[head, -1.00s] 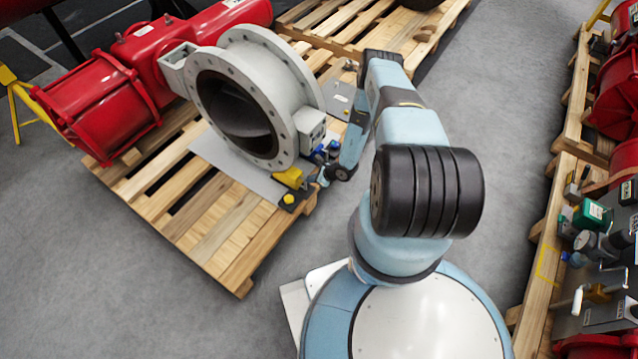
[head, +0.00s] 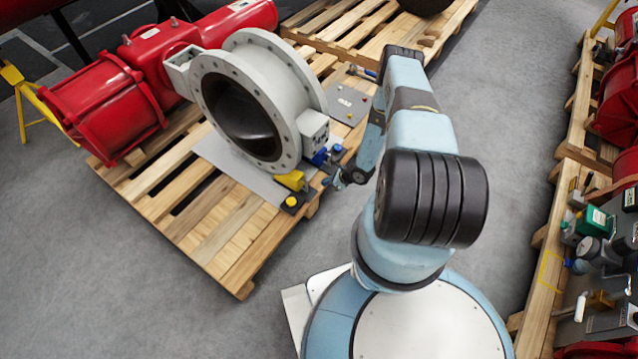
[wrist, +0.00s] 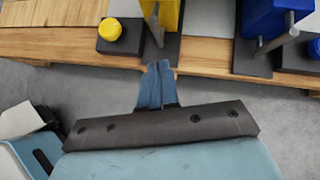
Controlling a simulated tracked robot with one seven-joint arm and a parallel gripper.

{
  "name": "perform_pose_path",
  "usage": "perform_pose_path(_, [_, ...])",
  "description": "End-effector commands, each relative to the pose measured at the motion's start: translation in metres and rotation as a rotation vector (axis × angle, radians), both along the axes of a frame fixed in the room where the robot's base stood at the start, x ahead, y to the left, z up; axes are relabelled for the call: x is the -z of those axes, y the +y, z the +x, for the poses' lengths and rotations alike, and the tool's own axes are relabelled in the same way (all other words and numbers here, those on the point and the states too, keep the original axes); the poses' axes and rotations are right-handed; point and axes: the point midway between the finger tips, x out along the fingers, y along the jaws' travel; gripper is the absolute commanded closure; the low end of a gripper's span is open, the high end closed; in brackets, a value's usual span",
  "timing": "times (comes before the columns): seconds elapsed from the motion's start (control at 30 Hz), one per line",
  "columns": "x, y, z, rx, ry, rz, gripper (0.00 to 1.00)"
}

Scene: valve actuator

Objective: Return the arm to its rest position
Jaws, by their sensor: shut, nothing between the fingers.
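My gripper shows in the wrist view (wrist: 157,88) with its two blue-grey fingers together and nothing between them. In the head view the gripper (head: 330,182) is small and partly hidden by my wrist, just off the near right edge of the wooden pallet (head: 225,245). My arm rises from my base and bends forward, then folds down toward the pallet. In the wrist view the fingertips appear just in front of the pallet edge, apart from the yellow block and the blue block.
The pallet carries a grey flanged valve (head: 312,100) with a red actuator (head: 105,105), a yellow block (head: 292,180) and a blue block (wrist: 275,18). A yellow button (wrist: 109,29) sits near the edge. Another loaded pallet (head: 545,280) stands right. Grey floor between is clear.

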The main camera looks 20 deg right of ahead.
Motion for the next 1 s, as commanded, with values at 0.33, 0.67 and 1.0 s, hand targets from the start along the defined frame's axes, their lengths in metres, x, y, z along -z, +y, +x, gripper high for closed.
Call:
perform_pose_path(0.33, [-0.038,-0.031,-0.024,0.003,0.001,-0.002,1.00])
perform_pose_path(0.67, [-0.044,-0.036,-0.029,0.003,0.002,-0.001,1.00])
perform_pose_path(1.0, [-0.101,-0.041,0.009,-0.099,-0.074,-0.021,1.00])
